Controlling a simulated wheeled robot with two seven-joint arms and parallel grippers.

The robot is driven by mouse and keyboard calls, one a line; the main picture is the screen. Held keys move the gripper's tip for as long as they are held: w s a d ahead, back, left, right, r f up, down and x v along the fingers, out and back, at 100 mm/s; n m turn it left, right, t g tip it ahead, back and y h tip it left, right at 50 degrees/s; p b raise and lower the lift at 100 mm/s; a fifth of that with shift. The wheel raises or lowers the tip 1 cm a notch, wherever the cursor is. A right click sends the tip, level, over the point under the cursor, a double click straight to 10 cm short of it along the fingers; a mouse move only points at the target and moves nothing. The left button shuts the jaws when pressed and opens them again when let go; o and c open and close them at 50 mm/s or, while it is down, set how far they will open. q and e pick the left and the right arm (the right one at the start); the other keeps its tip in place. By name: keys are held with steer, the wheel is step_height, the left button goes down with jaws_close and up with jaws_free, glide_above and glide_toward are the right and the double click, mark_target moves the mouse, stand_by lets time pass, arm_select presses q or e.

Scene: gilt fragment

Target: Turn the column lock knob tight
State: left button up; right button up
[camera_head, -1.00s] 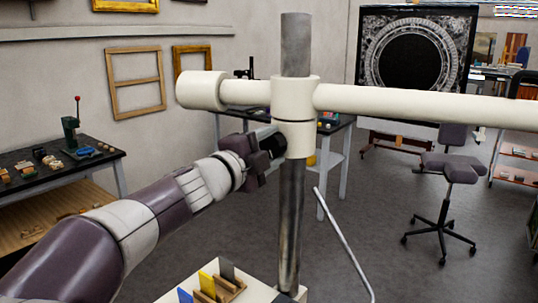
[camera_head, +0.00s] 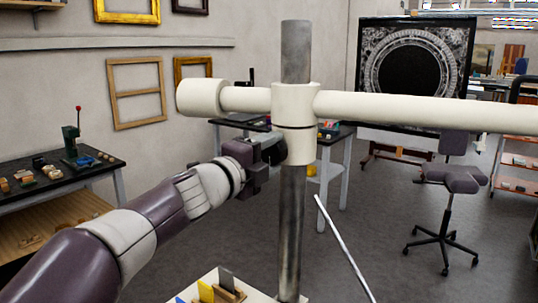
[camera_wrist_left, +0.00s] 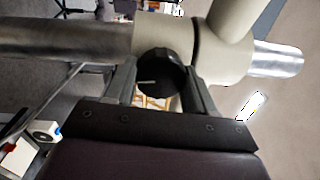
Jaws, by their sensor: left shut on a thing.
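The column lock knob is black and round with a pale pointer line, and shows in the left wrist view (camera_wrist_left: 163,73). It sits on the side of the cream clamp collar (camera_head: 294,125) around the upright metal column (camera_head: 290,225). In the head view the dark knob (camera_head: 275,151) is partly hidden by my left gripper (camera_head: 268,152). My left gripper (camera_wrist_left: 165,88) is shut on the knob, with one finger on each side of it. My right gripper is in neither view.
A thick cream horizontal arm (camera_head: 420,108) runs through the collar to the right. A thin metal rod (camera_head: 345,250) slants beside the column. A workbench (camera_head: 60,170) stands at left and a stool (camera_head: 450,180) at right.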

arm_select(q)
steer(key=o, duration=1)
steer(key=shift+s, duration=0.1)
steer(key=shift+o, duration=0.2)
steer(key=b+v, duration=0.1)
steer(key=v, duration=1.1)
steer(key=shift+s, duration=0.3)
steer(key=shift+a+f, duration=0.1)
